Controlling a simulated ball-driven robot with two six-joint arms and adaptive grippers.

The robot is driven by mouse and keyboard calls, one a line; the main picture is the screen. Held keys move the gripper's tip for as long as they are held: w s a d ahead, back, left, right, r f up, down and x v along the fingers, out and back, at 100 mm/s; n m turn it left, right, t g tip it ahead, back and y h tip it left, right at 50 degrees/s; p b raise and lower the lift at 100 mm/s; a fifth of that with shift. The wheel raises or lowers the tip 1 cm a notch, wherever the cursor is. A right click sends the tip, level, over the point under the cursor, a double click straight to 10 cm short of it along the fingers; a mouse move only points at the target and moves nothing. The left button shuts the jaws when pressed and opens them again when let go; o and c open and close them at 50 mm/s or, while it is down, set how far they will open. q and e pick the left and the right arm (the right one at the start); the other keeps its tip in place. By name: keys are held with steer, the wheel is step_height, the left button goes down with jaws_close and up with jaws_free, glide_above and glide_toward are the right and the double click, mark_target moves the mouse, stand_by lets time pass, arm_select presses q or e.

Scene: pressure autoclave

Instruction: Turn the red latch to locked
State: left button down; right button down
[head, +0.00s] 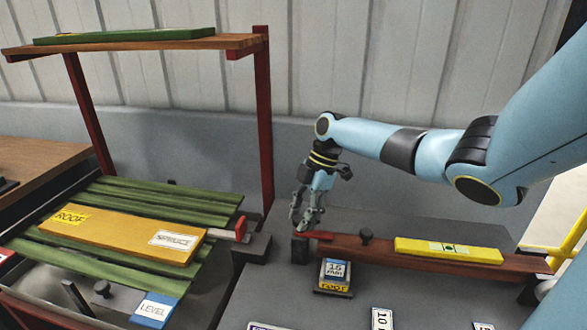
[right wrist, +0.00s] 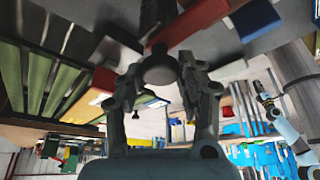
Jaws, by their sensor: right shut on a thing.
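The red latch (head: 320,236) is a short red bar lying beside a dark block (head: 299,249), at the left end of a long brown-red beam. My right gripper (head: 303,222) points down over the latch's left end, next to that block. In the right wrist view my right gripper (right wrist: 158,85) has its two fingers closed around a dark round knob (right wrist: 159,68). A red bar (right wrist: 190,26) runs off to the upper right beside the knob. The fingers partly hide where the knob meets the latch. My left gripper is not visible in the head view.
A yellow level (head: 448,250) lies on the brown-red beam. A small labelled block (head: 335,271) stands in front of it. At the left, green slats (head: 160,204) carry a yellow board (head: 125,232) under a wooden shelf (head: 130,45). A red upright (head: 262,120) stands left of my right arm.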

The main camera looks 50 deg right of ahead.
stand_by(0.3)
steer(key=c, duration=0.8)
jaws_free()
steer(key=shift+c, duration=0.2)
steer(key=v, duration=1.2)
steer(key=shift+s+f, duration=0.1)
